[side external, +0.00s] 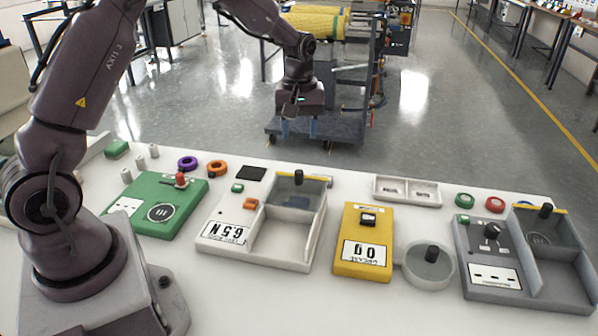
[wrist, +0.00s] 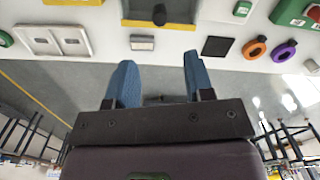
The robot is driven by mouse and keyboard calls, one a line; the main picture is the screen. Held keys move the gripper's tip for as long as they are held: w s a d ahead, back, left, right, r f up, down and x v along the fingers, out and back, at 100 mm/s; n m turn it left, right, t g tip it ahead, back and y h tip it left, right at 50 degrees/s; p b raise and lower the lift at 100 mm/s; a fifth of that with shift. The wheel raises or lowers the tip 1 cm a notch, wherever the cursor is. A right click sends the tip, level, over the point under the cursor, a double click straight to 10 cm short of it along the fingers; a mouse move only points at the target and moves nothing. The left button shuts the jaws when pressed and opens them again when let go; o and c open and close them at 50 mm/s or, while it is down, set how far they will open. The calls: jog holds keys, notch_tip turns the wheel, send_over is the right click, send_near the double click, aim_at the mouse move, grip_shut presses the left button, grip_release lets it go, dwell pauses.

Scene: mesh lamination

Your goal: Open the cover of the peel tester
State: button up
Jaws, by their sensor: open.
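The white device labelled 65 N (side external: 224,232), which I take as the peel tester, stands on the white bench left of centre. Its see-through grey cover (side external: 288,199) lies over the far part of its tray; the near part is uncovered. The cover has a yellow far edge and a black knob (side external: 298,177). In the wrist view the knob (wrist: 159,14) and yellow edge (wrist: 157,24) show at the top. My gripper (side external: 299,128) hangs open and empty beyond the bench's far edge, apart from the cover; its blue fingers (wrist: 158,80) are spread in the wrist view.
A green device (side external: 190,191) and orange ring (side external: 217,169) stand left, near a black pad (side external: 251,173). Right are a yellow device (side external: 350,262), a round lidded dish (side external: 428,270), a white two-part tray (side external: 433,203) and a grey device (side external: 462,245) with a similar cover.

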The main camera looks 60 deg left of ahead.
aim_at(299, 171)
notch_tip(299, 171, down, 11)
jog(key=shift+f, duration=0.2)
jog(key=shift+c, duration=0.5)
